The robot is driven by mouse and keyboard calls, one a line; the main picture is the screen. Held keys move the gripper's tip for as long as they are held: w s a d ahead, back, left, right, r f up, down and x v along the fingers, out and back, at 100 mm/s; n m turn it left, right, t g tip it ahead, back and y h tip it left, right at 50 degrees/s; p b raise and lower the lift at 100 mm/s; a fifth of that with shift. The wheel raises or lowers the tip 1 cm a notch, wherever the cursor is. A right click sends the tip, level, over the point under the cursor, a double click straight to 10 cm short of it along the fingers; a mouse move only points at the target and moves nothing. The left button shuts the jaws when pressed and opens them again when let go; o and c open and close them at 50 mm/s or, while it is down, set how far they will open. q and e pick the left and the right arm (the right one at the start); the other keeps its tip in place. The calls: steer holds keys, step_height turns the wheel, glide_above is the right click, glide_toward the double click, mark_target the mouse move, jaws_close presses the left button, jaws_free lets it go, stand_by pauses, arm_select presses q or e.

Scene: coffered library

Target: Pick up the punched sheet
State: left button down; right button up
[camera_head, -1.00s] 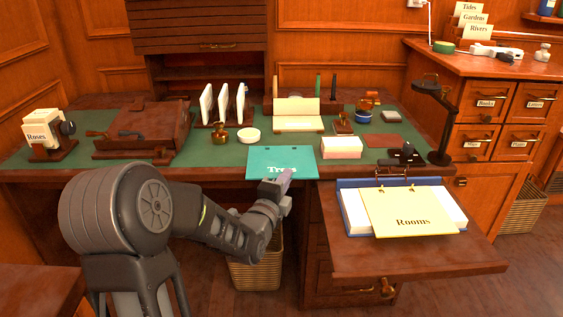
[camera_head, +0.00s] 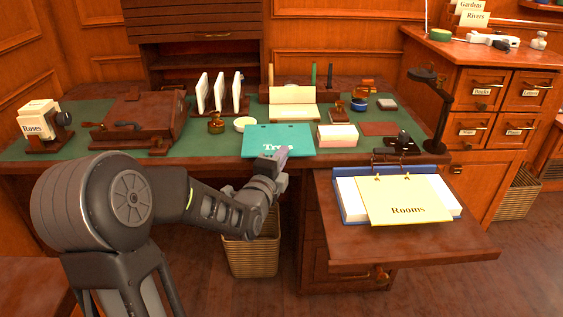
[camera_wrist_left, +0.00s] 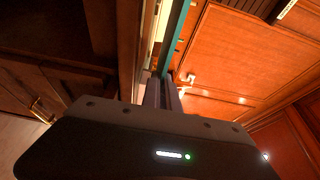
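The punched sheet (camera_head: 262,136) is teal, with "Trees" lettering partly covered by my gripper and small holes along its far edge. My left gripper (camera_head: 280,155) is at its near edge and shut on it. In the left wrist view the sheet (camera_wrist_left: 177,35) shows edge-on as a thin teal strip running from between the close-set fingers (camera_wrist_left: 161,92). In the head view it appears just above the desk's front part; the exact gap beneath is hard to judge. My right gripper is not in view.
A ring binder (camera_head: 346,207) with a cream "Rooms" sheet (camera_head: 408,200) lies on the pulled-out board (camera_head: 440,248) at right. A white card stack (camera_head: 337,137), white dish (camera_head: 243,124) and brass pot (camera_head: 216,125) stand near the sheet. A wicker basket (camera_head: 252,258) is below.

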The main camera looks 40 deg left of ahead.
arm_select(q)
step_height(320, 180, up, 6)
steer(key=p, duration=0.1)
steer(key=shift+r, duration=0.2)
steer(key=shift+a, duration=0.1)
stand_by(0.5)
